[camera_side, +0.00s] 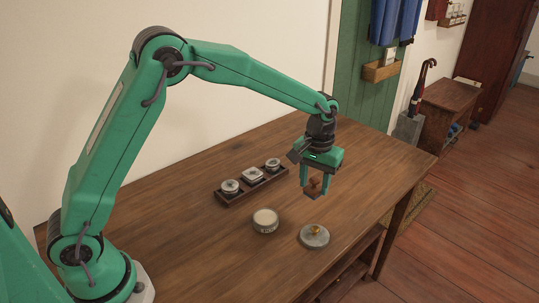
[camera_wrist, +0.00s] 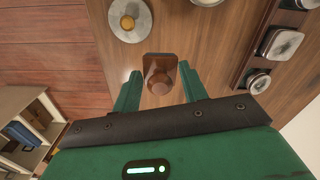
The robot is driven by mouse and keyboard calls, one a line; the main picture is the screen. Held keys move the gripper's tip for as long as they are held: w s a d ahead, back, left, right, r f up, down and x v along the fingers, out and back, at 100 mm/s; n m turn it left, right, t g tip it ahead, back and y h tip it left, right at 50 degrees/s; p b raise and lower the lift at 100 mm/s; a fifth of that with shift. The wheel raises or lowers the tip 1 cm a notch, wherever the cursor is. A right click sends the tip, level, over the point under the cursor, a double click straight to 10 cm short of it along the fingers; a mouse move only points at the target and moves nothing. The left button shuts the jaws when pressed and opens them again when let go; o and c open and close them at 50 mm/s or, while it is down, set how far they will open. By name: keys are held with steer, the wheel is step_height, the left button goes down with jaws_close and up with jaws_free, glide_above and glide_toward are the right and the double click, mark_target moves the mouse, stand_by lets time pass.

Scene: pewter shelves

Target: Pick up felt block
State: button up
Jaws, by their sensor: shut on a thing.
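The felt block (camera_side: 315,187) is a small brown piece with a rounded knob on top. In the wrist view the block (camera_wrist: 158,66) sits between my two green fingers, its knob towards the camera. My gripper (camera_side: 314,191) points down and is shut on the block, with one finger on each side; the wrist view shows the same grip (camera_wrist: 160,76). The block appears to be over the right part of the wooden table (camera_side: 180,210). Its underside is hidden, and I cannot tell how much clearance it has.
A round pewter lid with a brass knob (camera_side: 314,236) and a pale-topped round tin (camera_side: 265,220) stand in front of my gripper. A dark tray (camera_side: 237,197) holding three pewter pieces lies to its left. The table's right edge is near; its left part is clear.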

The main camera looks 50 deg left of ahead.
mark_target(313, 183)
steer(key=shift+s+d+r, duration=0.5)
steer(key=shift+d+r, duration=0.05)
steer(key=shift+d, duration=0.15)
steer(key=shift+s+d+r, duration=0.5)
steer(key=shift+d, duration=0.2)
steer(key=o, duration=0.4)
steer(key=c, duration=0.3)
steer(key=shift+s+a, duration=0.3)
steer(key=shift+a, duration=0.25)
steer(key=shift+c, duration=0.2)
steer(key=s+a+f, duration=0.1)
steer(key=s+a, duration=0.6)
steer(key=a, duration=0.1)
steer(key=shift+s+a+f, duration=0.25)
steer(key=shift+s+f, duration=0.05)
steer(key=shift+s, duration=0.05)
